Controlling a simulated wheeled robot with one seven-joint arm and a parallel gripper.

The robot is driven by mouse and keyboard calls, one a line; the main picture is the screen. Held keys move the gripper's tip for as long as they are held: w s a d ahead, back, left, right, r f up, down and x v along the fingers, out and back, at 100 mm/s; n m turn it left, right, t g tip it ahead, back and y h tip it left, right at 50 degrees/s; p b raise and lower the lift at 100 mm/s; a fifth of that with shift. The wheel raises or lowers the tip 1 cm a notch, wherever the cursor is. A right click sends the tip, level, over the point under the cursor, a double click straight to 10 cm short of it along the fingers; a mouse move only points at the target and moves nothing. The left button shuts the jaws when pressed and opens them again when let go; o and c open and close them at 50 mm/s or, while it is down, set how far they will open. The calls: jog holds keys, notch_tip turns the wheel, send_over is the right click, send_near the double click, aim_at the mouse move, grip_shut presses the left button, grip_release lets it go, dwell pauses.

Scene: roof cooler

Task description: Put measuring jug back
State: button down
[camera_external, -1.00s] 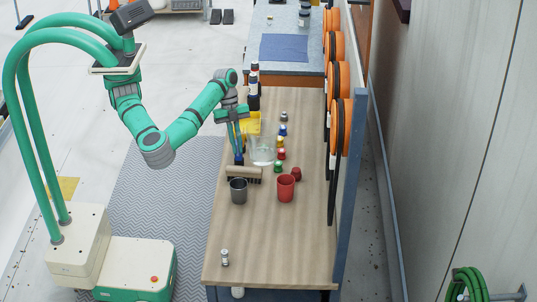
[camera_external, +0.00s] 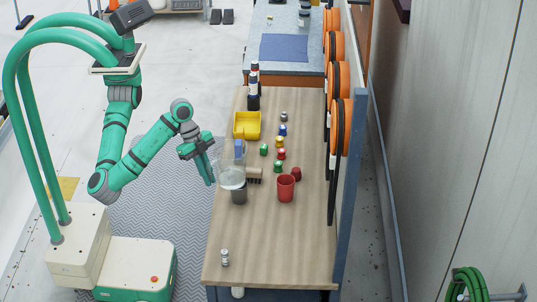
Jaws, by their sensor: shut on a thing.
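The clear measuring jug (camera_external: 232,179) is in the external view near the left edge of the wooden bench, upright or nearly so. It overlaps the dark grey cup in the picture. My gripper (camera_external: 211,176) is at the jug's left side, fingers pointing down, shut on it. The exact grip point is too small to tell. I cannot tell how far the jug is above the bench top.
The dark grey cup (camera_external: 239,197), a brush (camera_external: 255,176) and a red cup (camera_external: 286,188) stand close by. A yellow bin (camera_external: 247,134), small coloured pots and dark bottles are further back. The front of the bench (camera_external: 270,240) is mostly clear.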

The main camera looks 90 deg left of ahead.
notch_tip(320, 180, down, 5)
jog(key=shift+w+r, duration=0.1)
jog(key=w+d+f, duration=0.2)
jog(key=w+f, duration=0.1)
jog(key=f, duration=0.1)
jog(key=w+d+f, duration=0.3)
jog(key=w+f, duration=0.1)
jog(key=w+d+f, duration=0.3)
jog(key=w+f, duration=0.1)
jog(key=shift+d+f, duration=0.15)
jog(key=shift+d, duration=0.1)
jog(key=shift+f, duration=0.6)
jog(key=c, duration=1.9)
grip_release()
